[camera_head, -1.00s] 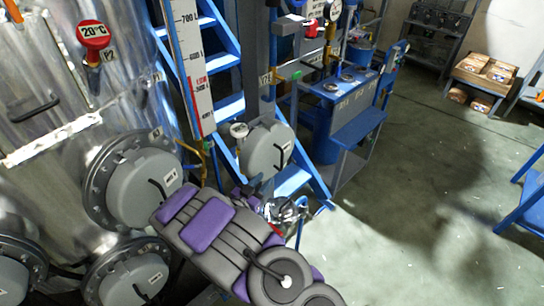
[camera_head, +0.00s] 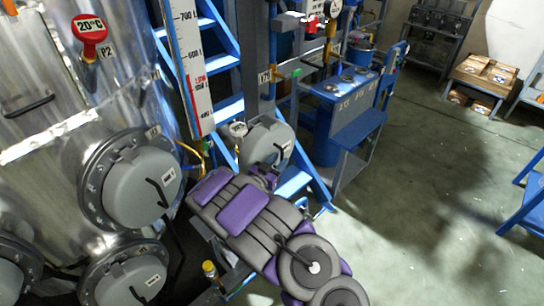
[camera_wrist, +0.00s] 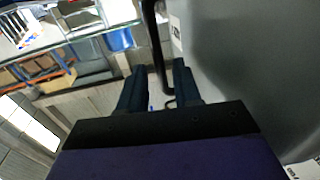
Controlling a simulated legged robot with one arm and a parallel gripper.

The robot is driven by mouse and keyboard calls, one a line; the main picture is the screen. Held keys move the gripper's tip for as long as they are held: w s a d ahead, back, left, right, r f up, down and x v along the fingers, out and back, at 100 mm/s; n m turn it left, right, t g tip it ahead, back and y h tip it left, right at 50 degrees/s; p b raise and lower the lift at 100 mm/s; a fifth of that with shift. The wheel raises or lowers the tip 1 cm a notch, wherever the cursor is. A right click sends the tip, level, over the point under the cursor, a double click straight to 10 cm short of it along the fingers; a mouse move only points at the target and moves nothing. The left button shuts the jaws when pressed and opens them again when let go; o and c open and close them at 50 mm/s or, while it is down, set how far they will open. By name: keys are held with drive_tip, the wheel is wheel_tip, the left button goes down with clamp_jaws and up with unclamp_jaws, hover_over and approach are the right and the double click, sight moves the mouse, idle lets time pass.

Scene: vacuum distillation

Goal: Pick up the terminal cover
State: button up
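A grey round cover with a black handle (camera_head: 262,146), which I take for the terminal cover, sits beside the blue ladder in the head view. Its grey face (camera_wrist: 255,60) fills the right of the wrist view. Its black bar handle (camera_wrist: 155,40) runs down between my fingers. My gripper (camera_wrist: 158,72) is open, with a dark finger on each side of the handle and visible gaps. I cannot tell how deep the handle lies between them.
A steel tank (camera_head: 50,115) with similar grey covers (camera_head: 142,187) stands at left. A white level scale (camera_head: 190,75) and blue ladder (camera_head: 228,107) rise close by. A blue bench (camera_head: 345,90) stands behind. The green floor (camera_head: 410,200) at right is largely clear.

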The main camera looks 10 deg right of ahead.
drive_tip(key=shift+x, duration=1.35)
drive_tip(key=shift+a, duration=0.1)
drive_tip(key=shift+c, duration=0.4)
drive_tip(key=shift+r, duration=0.1)
clamp_jaws()
